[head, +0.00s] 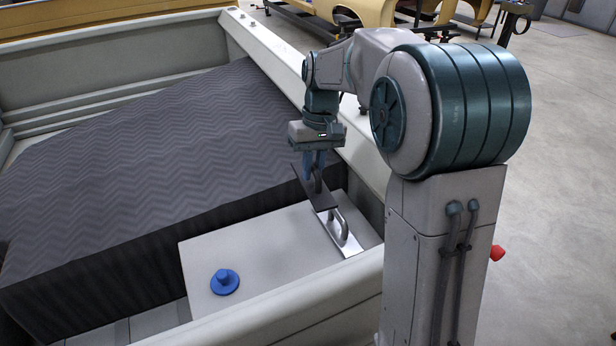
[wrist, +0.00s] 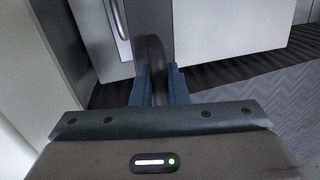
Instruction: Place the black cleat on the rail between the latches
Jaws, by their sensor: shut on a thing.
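My gripper (head: 317,172) is shut on the loop of the black cleat (head: 322,196), a dark flat plate with an upright loop. The wrist view shows the dark loop (wrist: 153,62) between my blue fingers (wrist: 158,88). The plate is at the far end of the grey board, partly overlapping a silver plate with a handle (head: 340,232). I cannot tell whether they touch. A pale side rail (head: 275,65) runs behind my gripper to the far corner. Small fittings (head: 237,14) sit at its far end; I cannot tell whether they are the latches.
The grey board (head: 262,245) lies in the near corner of the pale bed, with a blue knob (head: 224,281) on it. A large dark chevron-patterned block (head: 150,160) fills much of the bed. Yellow body shells (head: 400,12) stand far behind.

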